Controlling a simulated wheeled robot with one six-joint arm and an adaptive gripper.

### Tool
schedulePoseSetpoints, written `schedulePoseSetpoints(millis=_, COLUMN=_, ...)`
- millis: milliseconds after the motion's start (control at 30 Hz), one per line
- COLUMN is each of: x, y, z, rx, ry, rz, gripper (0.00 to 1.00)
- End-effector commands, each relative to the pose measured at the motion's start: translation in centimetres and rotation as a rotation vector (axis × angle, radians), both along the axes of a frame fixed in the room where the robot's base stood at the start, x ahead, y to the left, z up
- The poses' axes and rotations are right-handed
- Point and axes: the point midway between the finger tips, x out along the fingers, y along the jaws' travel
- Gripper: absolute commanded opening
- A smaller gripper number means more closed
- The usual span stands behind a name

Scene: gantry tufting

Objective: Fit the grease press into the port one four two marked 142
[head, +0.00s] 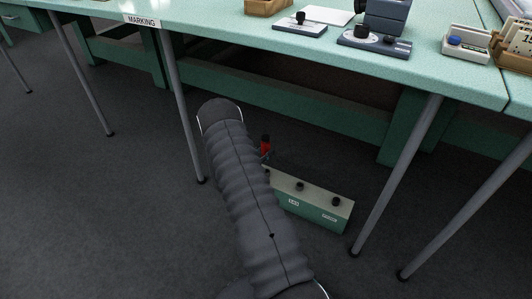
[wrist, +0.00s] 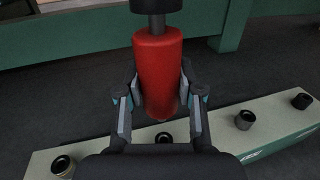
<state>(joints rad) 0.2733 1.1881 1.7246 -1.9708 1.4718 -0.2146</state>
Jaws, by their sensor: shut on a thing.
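The grease press (wrist: 158,75), a red cylinder with a black top, is upright in my gripper (wrist: 160,102). My gripper is shut on it, one finger on each side. In the head view the red press (head: 265,147) shows small beside my arm, at the far left end of the port box (head: 312,208). The box is low, green-sided and pale-topped, with several black round ports in a row. In the wrist view one port (wrist: 163,138) lies just below the press, partly hidden by my gripper. Labels on the box's side are too small to read, so I cannot tell which port is 142.
The box stands on the dark carpet under a long green workbench (head: 225,30) with a MARKING sign (head: 142,22). Grey table legs (head: 180,105) stand left and right (head: 400,175) of the box. Green bench panels (head: 345,125) lie behind it. Floor in front is clear.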

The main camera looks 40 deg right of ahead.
Motion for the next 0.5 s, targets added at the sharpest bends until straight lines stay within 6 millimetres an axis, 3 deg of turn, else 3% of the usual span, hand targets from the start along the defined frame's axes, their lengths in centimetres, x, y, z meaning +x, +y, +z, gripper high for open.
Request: schedulePoseSetpoints(millis=500, x=-0.1, y=-0.4, z=-2.0, rx=0.000, ry=-0.001, rz=-0.009, gripper=0.00)
